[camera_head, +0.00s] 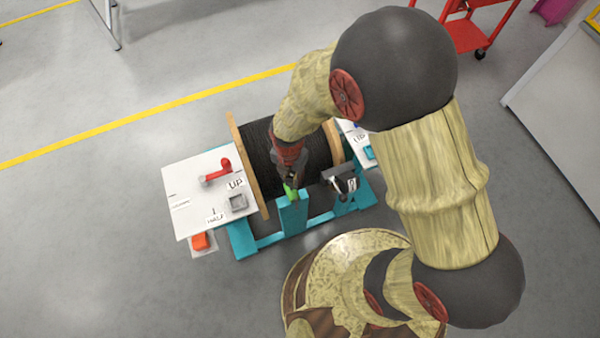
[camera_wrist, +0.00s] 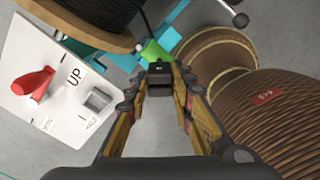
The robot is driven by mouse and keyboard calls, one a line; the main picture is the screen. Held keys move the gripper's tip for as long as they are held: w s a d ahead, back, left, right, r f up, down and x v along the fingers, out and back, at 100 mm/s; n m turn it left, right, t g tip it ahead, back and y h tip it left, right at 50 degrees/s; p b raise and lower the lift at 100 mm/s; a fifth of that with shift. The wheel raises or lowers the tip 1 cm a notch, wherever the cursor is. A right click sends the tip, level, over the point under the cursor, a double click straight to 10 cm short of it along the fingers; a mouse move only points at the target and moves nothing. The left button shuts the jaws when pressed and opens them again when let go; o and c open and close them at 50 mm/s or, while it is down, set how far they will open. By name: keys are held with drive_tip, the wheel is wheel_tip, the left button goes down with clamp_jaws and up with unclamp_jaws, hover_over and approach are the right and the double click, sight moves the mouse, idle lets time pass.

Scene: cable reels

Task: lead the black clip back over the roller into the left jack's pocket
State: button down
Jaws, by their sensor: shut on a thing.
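The black clip (camera_wrist: 160,78) sits between the fingertips of my gripper (camera_wrist: 163,80) in the wrist view, and the gripper is shut on it. In the head view my gripper (camera_head: 292,178) is low in front of the black cable reel (camera_head: 258,150), close to a green piece, likely the roller (camera_head: 290,192), on a teal post. The green piece (camera_wrist: 154,52) appears just beyond the clip in the wrist view; I cannot tell whether they touch. The left jack's white top (camera_head: 190,190) carries a grey square pocket (camera_head: 237,202), left of my gripper. The pocket (camera_wrist: 98,100) looks empty.
A red lever (camera_head: 218,172) marked UP stands on the left top, beside the pocket. A wooden flange (camera_head: 246,165) rises between that top and the reel's winding. A black bracket (camera_head: 342,180) is right of the post.

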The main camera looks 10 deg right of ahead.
drive_tip(key=s+a, duration=0.1)
drive_tip(key=a, duration=0.6)
drive_tip(key=shift+s+a+b, duration=0.2)
drive_tip(key=shift+s+b, duration=0.2)
drive_tip(key=shift+b, duration=0.05)
drive_tip(key=shift+w+d, duration=0.1)
